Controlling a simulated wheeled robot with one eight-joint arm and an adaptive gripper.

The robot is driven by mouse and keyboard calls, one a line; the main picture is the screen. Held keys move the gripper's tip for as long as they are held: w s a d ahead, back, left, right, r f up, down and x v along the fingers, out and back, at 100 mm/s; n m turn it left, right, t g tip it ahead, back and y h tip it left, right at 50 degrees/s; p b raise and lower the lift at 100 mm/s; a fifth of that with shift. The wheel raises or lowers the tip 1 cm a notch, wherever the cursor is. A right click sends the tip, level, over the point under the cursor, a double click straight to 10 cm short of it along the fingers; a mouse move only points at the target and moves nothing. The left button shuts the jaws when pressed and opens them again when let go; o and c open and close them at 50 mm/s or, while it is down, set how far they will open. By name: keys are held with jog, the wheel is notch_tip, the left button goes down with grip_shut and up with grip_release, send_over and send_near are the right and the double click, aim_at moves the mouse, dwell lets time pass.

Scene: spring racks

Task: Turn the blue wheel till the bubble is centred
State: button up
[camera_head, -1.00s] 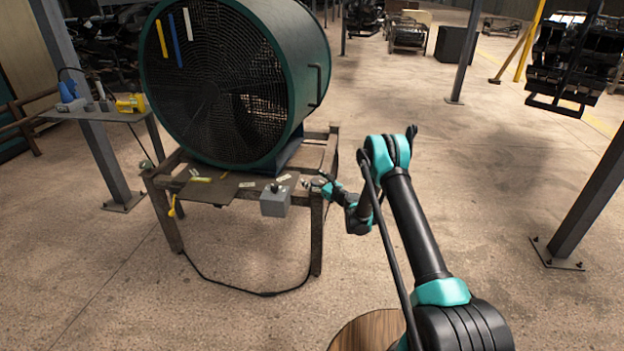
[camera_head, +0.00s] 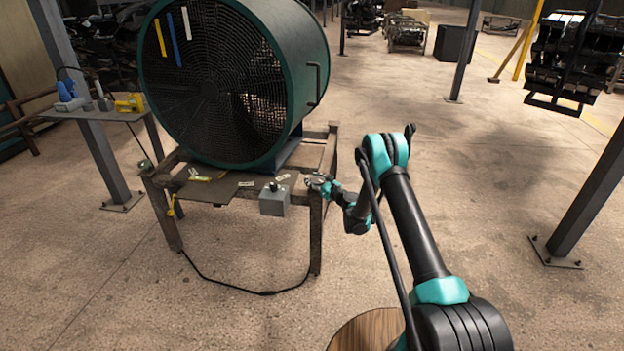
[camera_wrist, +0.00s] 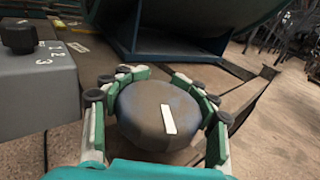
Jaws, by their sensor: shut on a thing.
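In the head view my gripper (camera_head: 322,184) is at the right front corner of the wooden stand (camera_head: 316,240). The wheel is too small there to make out its mark. I cannot make out a bubble or level in either view.
A grey box (camera_head: 274,203) with a black knob (camera_wrist: 18,36) and numbers is left of the wheel. A large drum fan (camera_head: 283,90) stands behind it on the stand. A side table (camera_head: 95,112) holds tools at left.

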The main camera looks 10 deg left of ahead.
jog(key=shift+t, duration=0.3)
jog(key=m+h, duration=0.1)
jog(key=m+t+h, duration=0.2)
jog(key=shift+w+d+h, duration=0.15)
jog(key=shift+d+h, duration=0.1)
jog(key=shift+h, duration=0.05)
jog(key=m+t+h, duration=0.2)
jog(key=h, duration=0.1)
jog(key=shift+w+d+m+h, duration=0.2)
jog(key=shift+d+m+h, duration=0.1)
jog(key=shift+d, duration=0.05)
jog(key=shift+w+d+m+t+h, duration=0.1)
jog(key=shift+d+m+t+h, duration=0.15)
jog(key=shift+m+h, duration=0.6)
jog(key=shift+d+m+t+h, duration=0.25)
jog(key=shift+m+h, duration=0.25)
jog(key=shift+h, duration=0.7)
jog(key=shift+w+d+m+t+h, duration=0.1)
jog(key=shift+d+m+t+h, duration=0.15)
jog(key=shift+m+h, duration=0.6)
jog(key=shift+h, duration=0.4)
jog(key=o, duration=1.3)
jog(key=shift+o, duration=0.2)
